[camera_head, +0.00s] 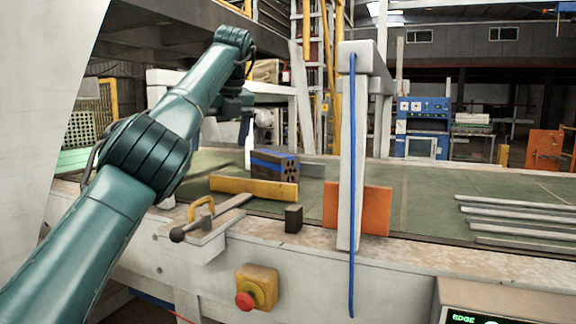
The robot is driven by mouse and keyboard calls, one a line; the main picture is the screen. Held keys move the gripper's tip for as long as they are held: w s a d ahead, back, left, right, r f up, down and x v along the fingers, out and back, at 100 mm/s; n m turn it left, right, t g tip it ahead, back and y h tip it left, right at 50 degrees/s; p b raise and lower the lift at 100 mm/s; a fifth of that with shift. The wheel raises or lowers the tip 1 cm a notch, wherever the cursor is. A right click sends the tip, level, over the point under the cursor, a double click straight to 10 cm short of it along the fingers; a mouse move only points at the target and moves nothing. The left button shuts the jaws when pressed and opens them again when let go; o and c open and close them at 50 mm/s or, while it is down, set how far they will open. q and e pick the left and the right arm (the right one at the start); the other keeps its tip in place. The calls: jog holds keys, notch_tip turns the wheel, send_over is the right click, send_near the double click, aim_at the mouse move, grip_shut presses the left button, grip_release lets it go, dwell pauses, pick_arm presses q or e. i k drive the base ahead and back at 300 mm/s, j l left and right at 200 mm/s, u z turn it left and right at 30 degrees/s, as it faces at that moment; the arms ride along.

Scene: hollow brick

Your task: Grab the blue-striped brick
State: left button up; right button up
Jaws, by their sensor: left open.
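The blue-striped brick (275,165) is a dark hollow brick with blue bands and holes in its right face. It rests on the green belt surface behind a yellow plate. My right gripper is not in view.
The yellow plate (254,188) and an orange plate (375,211) stand along the belt's near edge. A small dark block (293,218) and a lever clamp (205,215) sit on the ledge. A white post (347,150) rises right of the brick. Metal bars (515,215) lie far right.

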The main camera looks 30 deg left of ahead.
aim_at(265, 164)
jog(key=i+j, duration=0.1)
jog(key=i, duration=0.9)
